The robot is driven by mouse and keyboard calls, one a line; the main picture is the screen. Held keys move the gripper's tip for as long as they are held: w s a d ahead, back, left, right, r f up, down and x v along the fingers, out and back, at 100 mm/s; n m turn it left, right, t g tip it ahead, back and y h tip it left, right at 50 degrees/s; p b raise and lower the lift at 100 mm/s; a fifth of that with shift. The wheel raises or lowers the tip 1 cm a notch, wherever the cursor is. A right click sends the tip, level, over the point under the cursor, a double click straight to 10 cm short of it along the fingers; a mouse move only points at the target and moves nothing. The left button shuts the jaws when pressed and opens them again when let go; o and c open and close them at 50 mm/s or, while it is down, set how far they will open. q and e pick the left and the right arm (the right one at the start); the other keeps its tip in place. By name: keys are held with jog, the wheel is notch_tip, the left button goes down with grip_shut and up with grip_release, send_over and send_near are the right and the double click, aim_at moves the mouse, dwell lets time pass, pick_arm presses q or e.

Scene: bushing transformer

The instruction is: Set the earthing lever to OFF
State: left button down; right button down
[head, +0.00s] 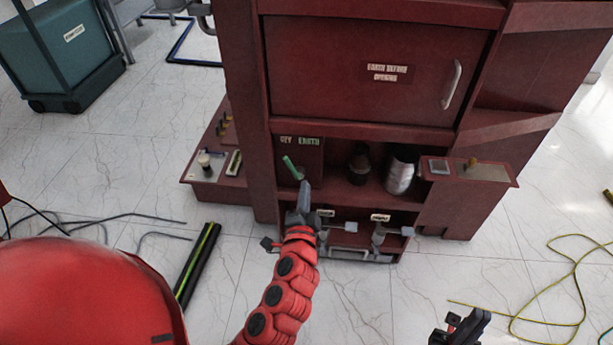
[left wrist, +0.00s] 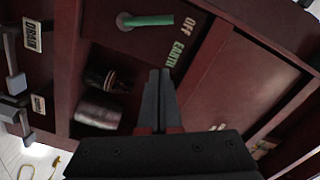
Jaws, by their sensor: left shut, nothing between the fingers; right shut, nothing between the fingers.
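The earthing lever (head: 291,167) has a green handle on a round grey pivot, on the dark red cabinet under the OFF/EARTH label (head: 300,142). Its handle slants up and left, toward the OFF word. In the left wrist view the lever (left wrist: 150,20) also points at OFF (left wrist: 190,22), away from EARTH (left wrist: 176,54). My left gripper (head: 305,186) is shut and empty, just below the lever in the head view. In the left wrist view its shut fingers (left wrist: 159,74) are apart from the lever. My right gripper (head: 466,322) is shut and empty at the bottom edge.
A dark jar (head: 359,165) and a silver cylinder (head: 400,172) stand in the open bay right of the lever. Grey handles (head: 378,238) stick out below. A door (head: 365,75) with a bar handle is above. Cables (head: 540,325) lie on the floor.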

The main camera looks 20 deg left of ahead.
pick_arm(q)
jog(key=shift+v, duration=1.05)
